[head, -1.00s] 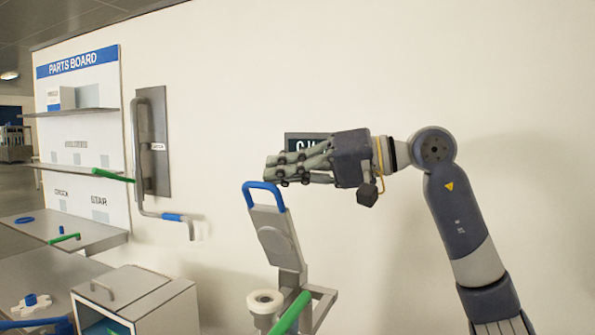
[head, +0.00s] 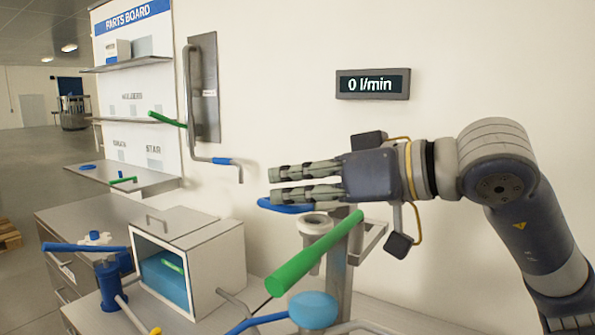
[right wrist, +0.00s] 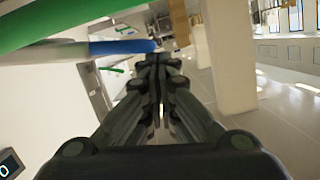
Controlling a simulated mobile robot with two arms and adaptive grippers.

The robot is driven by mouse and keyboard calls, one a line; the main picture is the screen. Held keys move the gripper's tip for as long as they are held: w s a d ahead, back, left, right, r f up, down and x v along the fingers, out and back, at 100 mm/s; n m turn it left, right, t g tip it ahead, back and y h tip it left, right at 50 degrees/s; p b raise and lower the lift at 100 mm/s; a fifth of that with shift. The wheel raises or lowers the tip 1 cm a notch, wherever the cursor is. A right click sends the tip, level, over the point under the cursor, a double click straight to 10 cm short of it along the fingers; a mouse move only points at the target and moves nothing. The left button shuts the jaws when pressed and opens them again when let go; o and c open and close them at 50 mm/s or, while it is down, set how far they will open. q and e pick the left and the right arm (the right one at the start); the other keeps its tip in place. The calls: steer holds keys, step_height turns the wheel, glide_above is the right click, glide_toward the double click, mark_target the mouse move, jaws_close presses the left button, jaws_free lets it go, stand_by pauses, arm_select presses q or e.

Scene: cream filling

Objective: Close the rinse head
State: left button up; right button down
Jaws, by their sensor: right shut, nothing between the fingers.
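The rinse head stands at the right of the bench in the head view, on a grey post (head: 340,270). Its blue handle loop (head: 285,207) shows just below my right gripper's fingers, low and nearly level. The grey flap that carries the loop is mostly hidden behind the fingers and a green bar. My right gripper (head: 275,186) is shut and empty, pointing left, directly above the loop; I cannot tell if it touches. The right wrist view shows the shut fingers (right wrist: 160,65) with a blue bar (right wrist: 125,47) near their tips. My left gripper is out of view.
A thick green handle (head: 315,255) slants up in front of the rinse head. An open box (head: 220,265) and blue valve (head: 108,285) stand left. The wall display (head: 372,84) reads 0 l/min.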

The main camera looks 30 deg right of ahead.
steer(key=shift+s+a+f+b, duration=0.15)
steer(key=shift+f+b, duration=0.15)
steer(key=shift+f, duration=0.25)
steer(key=shift+a+f+b, duration=0.15)
steer(key=shift+f+b, duration=0.1)
steer(key=shift+f, duration=0.3)
steer(key=shift+s+r, duration=0.1)
